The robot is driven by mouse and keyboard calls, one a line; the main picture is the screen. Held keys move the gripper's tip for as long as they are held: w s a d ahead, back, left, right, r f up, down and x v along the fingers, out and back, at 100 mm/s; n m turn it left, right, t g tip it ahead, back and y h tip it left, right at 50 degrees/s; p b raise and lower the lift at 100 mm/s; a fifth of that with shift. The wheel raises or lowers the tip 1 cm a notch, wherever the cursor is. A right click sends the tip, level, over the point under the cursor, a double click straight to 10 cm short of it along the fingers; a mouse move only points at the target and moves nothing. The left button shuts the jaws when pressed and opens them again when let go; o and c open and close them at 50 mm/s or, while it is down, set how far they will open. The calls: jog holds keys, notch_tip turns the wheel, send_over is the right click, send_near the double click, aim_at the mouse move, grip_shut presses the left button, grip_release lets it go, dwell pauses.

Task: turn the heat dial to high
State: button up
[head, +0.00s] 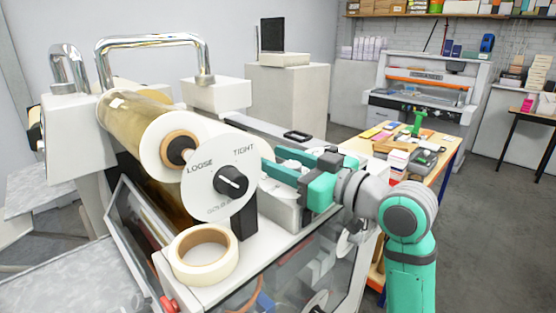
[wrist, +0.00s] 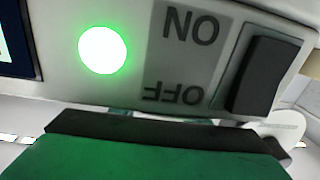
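No dial marked for heat can be made out in either view. In the head view, my gripper (head: 275,160) reaches left into the machine (head: 280,245), behind and right of a white dial (head: 221,184) marked LOOSE and TIGHT. Its two teal fingers seem apart, with a pale gap between them and nothing visibly held. In the wrist view, a green finger with a dark edge (wrist: 150,150) fills the bottom. Above it, a panel (wrist: 140,55) carries a lit green lamp (wrist: 102,50) and a black switch (wrist: 262,75), with ON and OFF upside down.
A gold foil roll (head: 135,120) and a chrome handle (head: 150,40) are left of my arm. A tape roll (head: 203,255) sits on the machine's front ledge. A cluttered table (head: 440,150) stands behind my arm. Grey floor (head: 490,230) is clear at right.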

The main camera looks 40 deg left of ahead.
jog(key=c, duration=0.7)
jog(key=shift+c, duration=0.2)
jog(key=shift+m+t, duration=0.3)
jog(key=shift+t, duration=0.1)
jog(key=m+t, duration=0.2)
jog(key=t, duration=0.1)
jog(key=w+m+t+h, duration=0.1)
jog(key=m+t, duration=0.1)
jog(key=t, duration=0.1)
jog(key=shift+w+d+h, duration=0.15)
jog(key=shift+h, duration=0.15)
jog(key=shift+w+d+m+t+h, duration=0.1)
jog(key=shift+w+m+t+h, duration=0.15)
jog(key=shift+m+t+h, duration=0.55)
jog(key=shift+w+d+m+t+h, duration=0.1)
jog(key=shift+w+m+t+h, duration=0.15)
jog(key=shift+m+t, duration=0.6)
jog(key=shift+t, duration=0.45)
jog(key=o, duration=1)
jog(key=shift+o, duration=0.2)
